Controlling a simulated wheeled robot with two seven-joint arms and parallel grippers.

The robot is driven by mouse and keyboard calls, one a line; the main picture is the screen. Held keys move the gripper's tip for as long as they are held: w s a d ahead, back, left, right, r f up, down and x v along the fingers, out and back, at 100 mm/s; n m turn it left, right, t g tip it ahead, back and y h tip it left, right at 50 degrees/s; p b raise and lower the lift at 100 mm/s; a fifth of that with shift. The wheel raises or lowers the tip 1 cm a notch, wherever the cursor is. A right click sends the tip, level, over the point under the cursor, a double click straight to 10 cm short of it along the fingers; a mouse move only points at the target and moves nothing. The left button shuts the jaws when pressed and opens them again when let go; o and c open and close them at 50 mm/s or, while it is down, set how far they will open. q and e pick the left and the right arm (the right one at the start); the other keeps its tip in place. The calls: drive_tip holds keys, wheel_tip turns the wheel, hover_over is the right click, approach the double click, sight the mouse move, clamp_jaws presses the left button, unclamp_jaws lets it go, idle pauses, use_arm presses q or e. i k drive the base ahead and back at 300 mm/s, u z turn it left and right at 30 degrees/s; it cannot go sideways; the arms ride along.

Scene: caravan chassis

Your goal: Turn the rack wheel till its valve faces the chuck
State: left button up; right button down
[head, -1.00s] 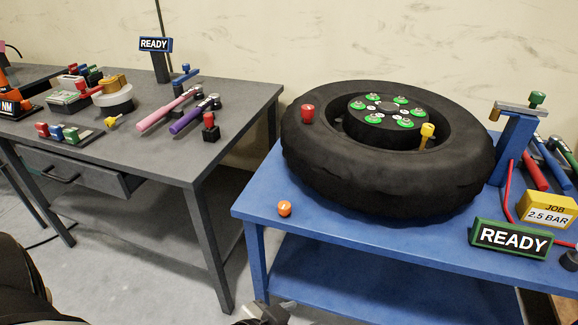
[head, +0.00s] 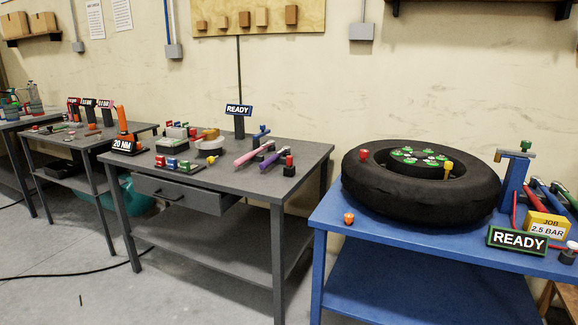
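The rack wheel (head: 420,196), a black tyre with a dark hub and green-ringed nuts, lies flat on the blue table (head: 335,213). A red knob (head: 364,155) sits on its left rim side. A yellow-topped piece (head: 447,166) stands at the inner rim on the right; I cannot tell which of these is the valve. A blue post (head: 513,182) with a brass-coloured arm and green knob stands right of the tyre, apart from it; it may be the chuck's holder. Neither of my grippers is in view.
A grey bench (head: 240,184) with tools stands left, separated by a gap. The floor in front is clear.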

sight(418, 193)
drive_tip(key=u, duration=0.75)
drive_tip(key=i, duration=0.5)
drive_tip(key=u, duration=0.5)
drive_tip(key=i, duration=0.9)
drive_tip(key=z, duration=0.35)
